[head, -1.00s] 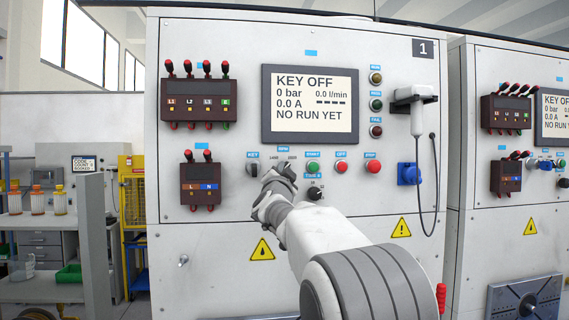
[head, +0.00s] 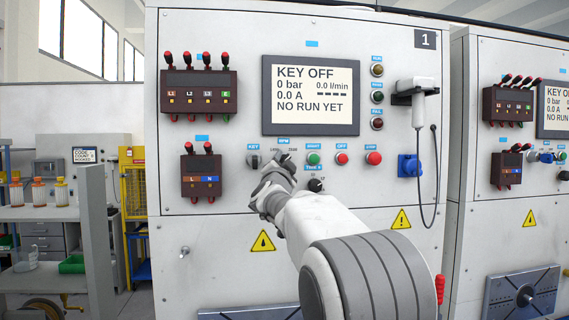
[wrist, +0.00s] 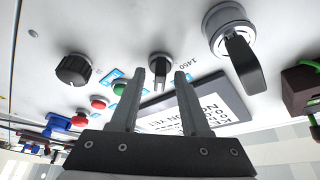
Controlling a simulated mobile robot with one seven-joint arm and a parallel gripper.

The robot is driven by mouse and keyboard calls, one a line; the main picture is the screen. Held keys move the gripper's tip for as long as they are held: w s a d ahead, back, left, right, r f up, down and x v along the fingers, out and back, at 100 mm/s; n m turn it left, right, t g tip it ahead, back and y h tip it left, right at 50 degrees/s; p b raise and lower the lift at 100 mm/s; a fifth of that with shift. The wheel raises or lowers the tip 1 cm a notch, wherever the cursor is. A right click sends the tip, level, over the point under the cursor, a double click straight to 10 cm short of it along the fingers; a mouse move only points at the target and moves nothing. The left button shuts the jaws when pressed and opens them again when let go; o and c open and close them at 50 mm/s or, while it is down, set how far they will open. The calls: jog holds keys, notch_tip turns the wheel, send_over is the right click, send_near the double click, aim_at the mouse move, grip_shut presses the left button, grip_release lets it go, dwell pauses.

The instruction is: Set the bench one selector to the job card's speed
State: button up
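The bench one selector is a small dark knob (wrist: 160,68) under the RPM label. In the wrist view it lies between the tips of my gripper (wrist: 160,76), with the number 1450 printed beside it. The two fingers are apart, and I cannot tell whether either touches the knob. In the head view my gripper (head: 284,165) is in front of the selector and hides it, so its setting cannot be read. The bench one screen (head: 311,95) reads KEY OFF, 0 bar, 0.0 A, NO RUN YET. No job card is readable.
The key switch (head: 254,162) is left of my gripper and stands out large in the wrist view (wrist: 232,40). A green button (head: 313,159), red buttons and a black timer knob (head: 316,185) are close on the right. A handheld scanner (head: 425,100) hangs farther right.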

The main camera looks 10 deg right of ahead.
jog(key=b+v, duration=0.4)
jog(key=v, duration=1.3)
jog(key=shift+s+b, duration=0.2)
jog(key=shift+b, duration=0.15)
jog(key=shift+s+f+y, duration=0.1)
jog(key=shift+f+y, duration=0.1)
jog(key=shift+y, duration=0.2)
jog(key=s+a+f+n+g+y, duration=0.2)
jog(key=s+f+n+g+y, duration=0.5)
jog(key=s+f+n, duration=0.5)
jog(key=s+d+f+g, duration=0.3)
jog(key=s+f, duration=0.6)
jog(key=s, duration=0.2)
jog(key=s+d+f+n+g+h, duration=0.1)
jog(key=s+d+f+g, duration=0.3)
jog(key=s+f, duration=0.6)
jog(key=shift+s+d+h, duration=0.25)
jog(key=shift+s+h, duration=0.05)
jog(key=shift+s, duration=0.25)
